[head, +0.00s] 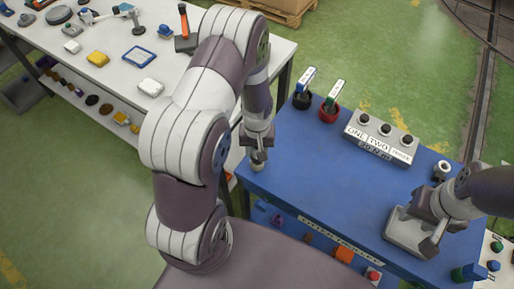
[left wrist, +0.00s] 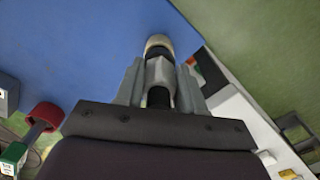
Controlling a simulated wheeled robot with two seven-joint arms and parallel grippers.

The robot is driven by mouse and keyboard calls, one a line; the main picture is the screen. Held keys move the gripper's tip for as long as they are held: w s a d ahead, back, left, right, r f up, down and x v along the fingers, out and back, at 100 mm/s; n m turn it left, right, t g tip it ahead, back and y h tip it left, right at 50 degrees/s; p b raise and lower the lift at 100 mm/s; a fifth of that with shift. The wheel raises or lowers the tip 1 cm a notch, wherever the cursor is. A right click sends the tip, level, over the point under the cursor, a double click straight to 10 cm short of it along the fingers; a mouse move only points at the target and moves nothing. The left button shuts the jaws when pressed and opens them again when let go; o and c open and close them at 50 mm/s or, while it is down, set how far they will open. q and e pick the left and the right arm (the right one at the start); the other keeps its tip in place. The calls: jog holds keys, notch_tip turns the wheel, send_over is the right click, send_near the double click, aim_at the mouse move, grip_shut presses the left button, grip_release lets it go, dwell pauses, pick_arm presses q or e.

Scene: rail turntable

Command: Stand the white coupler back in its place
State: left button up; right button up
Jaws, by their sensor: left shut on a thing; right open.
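My left gripper (head: 258,145) points down at the left edge of the blue table (head: 300,180). It is shut on a white coupler (left wrist: 160,70), which has a cream end and dark bands in the left wrist view. My right gripper (head: 408,232) is open, low over the right part of the blue table. A small white cylinder with a dark top (head: 441,170) stands beyond it.
A grey box with three black knobs (head: 380,138) stands at the back of the blue table. Left of it are a red-based lever with a green tag (head: 329,112) and a black-based, blue-tagged lever (head: 302,99). A cluttered white table (head: 190,85) lies left. The blue table's middle is clear.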

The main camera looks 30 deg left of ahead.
pick_arm(q)
jog(key=shift+f+b, duration=0.55)
jog(key=shift+f, duration=0.25)
jog(key=o, duration=1.2)
jog(key=shift+o, duration=0.2)
jog(key=shift+r, duration=0.1)
jog(key=shift+w+r, duration=0.15)
jog(key=shift+r, duration=0.25)
notch_tip(320, 180, up, 12)
jog(key=shift+f+b, duration=0.1)
jog(key=shift+b, duration=0.7)
